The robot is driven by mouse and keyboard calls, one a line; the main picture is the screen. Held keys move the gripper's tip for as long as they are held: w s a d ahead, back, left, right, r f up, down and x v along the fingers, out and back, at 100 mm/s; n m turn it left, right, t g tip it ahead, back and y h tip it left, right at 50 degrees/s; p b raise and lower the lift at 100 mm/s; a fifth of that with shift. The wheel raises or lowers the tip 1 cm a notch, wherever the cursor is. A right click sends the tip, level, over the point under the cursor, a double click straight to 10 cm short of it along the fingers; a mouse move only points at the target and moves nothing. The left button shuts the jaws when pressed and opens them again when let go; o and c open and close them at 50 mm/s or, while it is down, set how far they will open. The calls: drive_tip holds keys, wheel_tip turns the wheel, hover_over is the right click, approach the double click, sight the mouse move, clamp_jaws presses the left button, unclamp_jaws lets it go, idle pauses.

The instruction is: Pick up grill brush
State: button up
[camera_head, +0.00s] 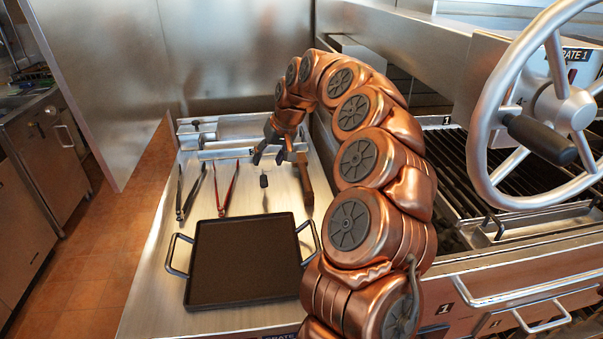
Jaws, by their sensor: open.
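My gripper (268,158) is open, with its fingers pointing down above the far part of the steel side counter (160,292). A brown wooden-handled tool (304,180), which looks like the grill brush, lies just right of the fingers. Its far end is partly hidden by my gripper and arm, so I cannot tell whether a finger touches it. Nothing shows between the fingers.
A dark griddle pan (245,262) with side handles lies at the front of the counter. Black tongs (188,192), red tongs (227,190) and a small dark item (264,181) lie behind it. The grill grate (455,170) and large handwheel (555,105) stand to the right.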

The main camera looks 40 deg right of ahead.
sight(304, 168)
drive_tip(key=d+f+m, duration=0.1)
drive_tip(key=d+f, duration=0.1)
drive_tip(key=d, duration=0.2)
drive_tip(key=w+d+f+m+h, duration=0.1)
drive_tip(key=d+f, duration=0.1)
drive_tip(key=d, duration=0.3)
drive_tip(key=d+f, duration=0.2)
drive_tip(key=d, duration=0.3)
drive_tip(key=shift+w+d+f+m+h, duration=0.1)
drive_tip(key=shift+w+d+m+h, duration=0.15)
drive_tip(key=shift+m+h, duration=0.15)
drive_tip(key=shift+x, duration=1.25)
drive_tip(key=shift+w+d+f+p, duration=0.1)
drive_tip(key=shift+w+f+p, duration=0.7)
drive_tip(key=shift+f+p, duration=0.3)
drive_tip(key=shift+p+x, duration=0.35)
drive_tip(key=shift+x, duration=0.9)
clamp_jaws()
